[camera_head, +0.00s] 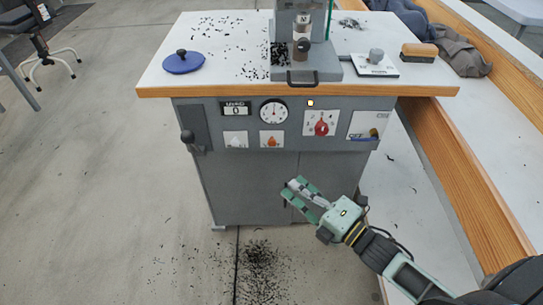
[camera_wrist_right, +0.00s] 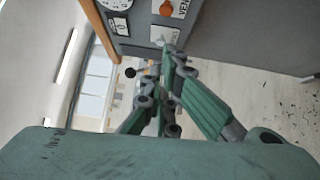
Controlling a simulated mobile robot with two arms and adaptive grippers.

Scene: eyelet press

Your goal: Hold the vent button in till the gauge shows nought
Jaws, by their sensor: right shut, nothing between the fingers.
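The round gauge (camera_head: 273,111) is a white dial with a dark needle on the cabinet's front panel. Its needle looks roughly upright, but its reading is too small to tell. Below it is a white plate with an orange mark (camera_head: 271,140). In the right wrist view, that plate (camera_wrist_right: 167,9) has lettering starting "VEN" beside it. I cannot tell whether the orange mark is the vent button itself. My right gripper (camera_head: 292,187) is shut and empty, apart from the panel and below it in the head view. My left gripper is not in view.
A counter showing 0 (camera_head: 236,109), a red rotary knob (camera_head: 321,125) and an OFF switch plate (camera_head: 366,127) share the panel. A black-knobbed lever (camera_head: 188,138) sits at its left. The worktop edge (camera_head: 200,92) overhangs above. A wooden-edged bench (camera_head: 450,165) stands right.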

